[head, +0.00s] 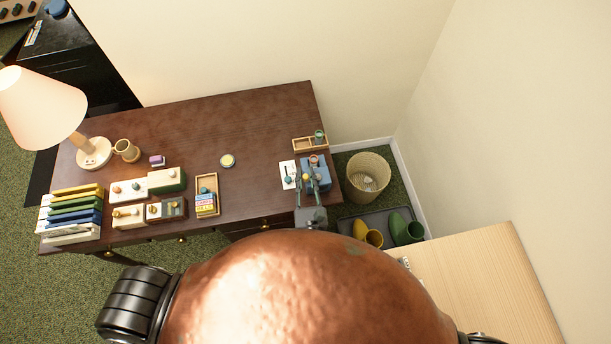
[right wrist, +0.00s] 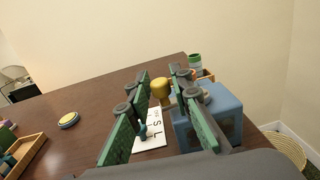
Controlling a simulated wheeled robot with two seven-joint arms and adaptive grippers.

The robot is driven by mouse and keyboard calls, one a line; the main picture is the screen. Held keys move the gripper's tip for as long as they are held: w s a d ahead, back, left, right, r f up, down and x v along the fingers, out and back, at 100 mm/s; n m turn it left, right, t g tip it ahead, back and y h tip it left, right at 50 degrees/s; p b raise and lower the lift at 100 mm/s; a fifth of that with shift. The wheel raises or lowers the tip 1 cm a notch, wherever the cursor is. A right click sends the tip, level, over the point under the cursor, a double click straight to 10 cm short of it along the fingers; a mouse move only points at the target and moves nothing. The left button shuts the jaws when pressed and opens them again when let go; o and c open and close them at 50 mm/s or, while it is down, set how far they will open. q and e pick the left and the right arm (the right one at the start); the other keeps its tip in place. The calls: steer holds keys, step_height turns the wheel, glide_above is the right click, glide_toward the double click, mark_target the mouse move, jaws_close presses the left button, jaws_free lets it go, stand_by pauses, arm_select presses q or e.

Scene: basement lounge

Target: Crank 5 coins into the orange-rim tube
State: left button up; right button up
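A blue box (head: 322,175) stands near the right end of the dark desk; it also shows in the right wrist view (right wrist: 225,112). A yellow knob (right wrist: 161,91) shows beside it, between my fingertips; I cannot tell if they touch it. My right gripper (head: 313,178) is over the box's near side, its green-padded fingers apart in the right wrist view (right wrist: 161,76). A small tube with an orange-pink rim (head: 314,160) shows at the box's far side. A green tube (head: 319,135) stands in a wooden tray (head: 299,145) behind. No coins are distinguishable. My left gripper is out of view.
A lettered white card (head: 287,174) lies left of the box. A round yellow-topped tin (head: 227,161) and a wooden tray of small items (head: 206,210) are further left. A wicker basket (head: 367,176) stands right of the desk. The desk's middle is mostly clear.

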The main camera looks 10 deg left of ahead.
jaws_close()
